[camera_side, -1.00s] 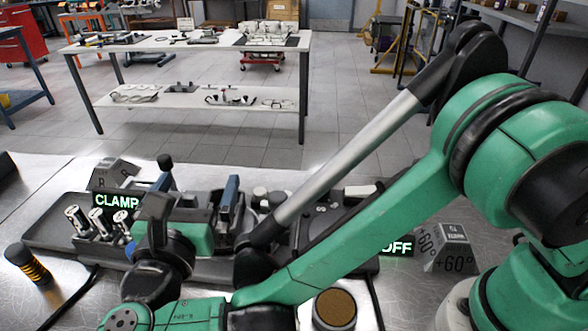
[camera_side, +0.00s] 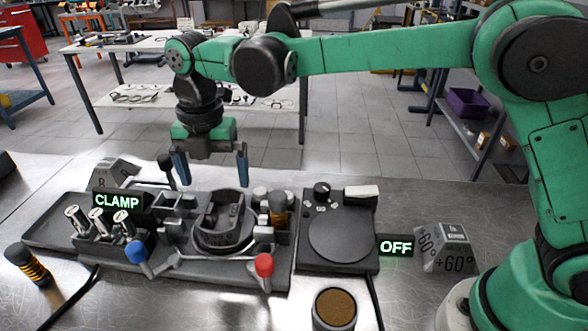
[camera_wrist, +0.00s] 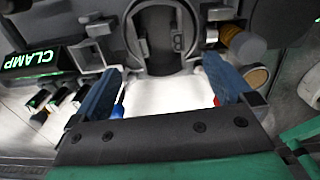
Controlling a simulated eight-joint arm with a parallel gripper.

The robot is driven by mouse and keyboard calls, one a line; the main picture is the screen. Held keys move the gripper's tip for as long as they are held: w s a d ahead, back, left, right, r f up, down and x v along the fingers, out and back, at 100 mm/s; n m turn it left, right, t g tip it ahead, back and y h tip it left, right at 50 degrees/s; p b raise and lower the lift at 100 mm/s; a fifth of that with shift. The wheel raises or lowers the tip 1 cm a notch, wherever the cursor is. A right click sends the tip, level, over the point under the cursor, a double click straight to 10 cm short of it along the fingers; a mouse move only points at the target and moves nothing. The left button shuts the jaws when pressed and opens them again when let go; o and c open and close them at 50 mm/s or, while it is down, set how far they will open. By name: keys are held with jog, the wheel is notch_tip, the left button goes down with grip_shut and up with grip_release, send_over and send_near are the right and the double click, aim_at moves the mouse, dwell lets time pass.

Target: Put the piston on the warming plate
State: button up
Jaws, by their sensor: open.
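My gripper (camera_side: 212,170) hangs above the clamp fixture, its two blue fingers pointing down, open and empty. In the wrist view its fingers (camera_wrist: 163,84) stand wide apart. The clamp fixture (camera_side: 222,238) has a dark, rounded, upright piece in its middle; I cannot tell whether this is the piston. Several silver cylindrical parts (camera_side: 100,222) stand in a rack left of it. The warming plate (camera_side: 340,238) is a dark unit with a bare round disc and a knob, right of the fixture. A lit sign (camera_side: 396,247) beside it reads OFF.
A lit CLAMP sign (camera_side: 117,201) stands at left. Blue-tipped (camera_side: 136,252) and red-tipped (camera_side: 264,265) levers stick up at the fixture's front. A banded dark handle (camera_side: 278,208) stands at its right. A brown-topped round pot (camera_side: 335,309) is in front. A +60° block (camera_side: 447,250) is at right.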

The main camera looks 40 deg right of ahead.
aim_at(225, 223)
jog(key=shift+f, duration=4)
grip_shut()
jog(key=shift+r, duration=0.1)
